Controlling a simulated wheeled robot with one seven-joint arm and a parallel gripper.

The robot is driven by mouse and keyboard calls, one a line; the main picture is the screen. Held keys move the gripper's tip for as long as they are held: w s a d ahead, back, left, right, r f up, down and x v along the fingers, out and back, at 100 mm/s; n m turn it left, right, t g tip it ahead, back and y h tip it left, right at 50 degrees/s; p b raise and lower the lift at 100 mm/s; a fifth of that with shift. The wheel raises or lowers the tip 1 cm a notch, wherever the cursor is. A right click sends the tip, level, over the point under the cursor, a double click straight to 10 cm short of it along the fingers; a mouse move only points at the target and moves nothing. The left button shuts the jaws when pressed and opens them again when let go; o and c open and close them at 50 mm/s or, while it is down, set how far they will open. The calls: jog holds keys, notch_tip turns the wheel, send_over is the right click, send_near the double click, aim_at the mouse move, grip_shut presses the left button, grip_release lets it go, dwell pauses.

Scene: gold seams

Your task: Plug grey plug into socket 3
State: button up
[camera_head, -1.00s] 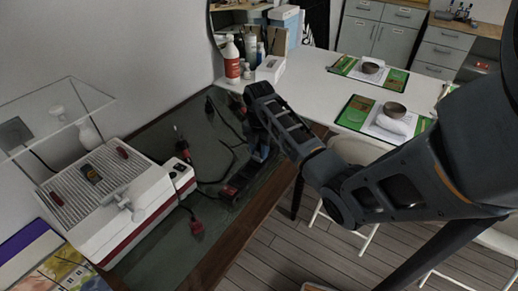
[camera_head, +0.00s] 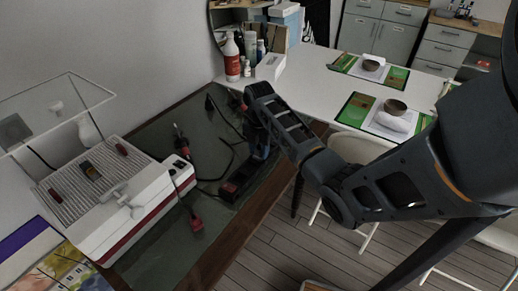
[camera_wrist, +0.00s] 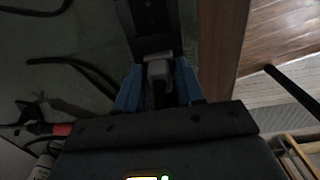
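My gripper (camera_wrist: 159,85) points down over the dark green bench top. In the wrist view its blue fingers stand on both sides of a grey plug (camera_wrist: 160,72) and appear closed on it. The dark power strip (camera_wrist: 150,22) lies straight ahead of the plug; the plug's front meets or overlaps its near end in the picture. I cannot tell whether the prongs are in a socket. In the head view my gripper (camera_head: 262,143) is above the far part of the strip (camera_head: 238,182), partly hiding it. Socket numbers are not readable.
The wooden bench edge (camera_head: 240,228) is at right. A white table (camera_head: 325,90) with bottles and bowls is behind.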

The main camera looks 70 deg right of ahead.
jog(key=o, duration=0.5)
jog(key=shift+c, duration=0.2)
notch_tip(320, 180, up, 8)
jog(key=shift+f+b, duration=0.1)
jog(key=shift+b, duration=0.25)
dwell(0.4)
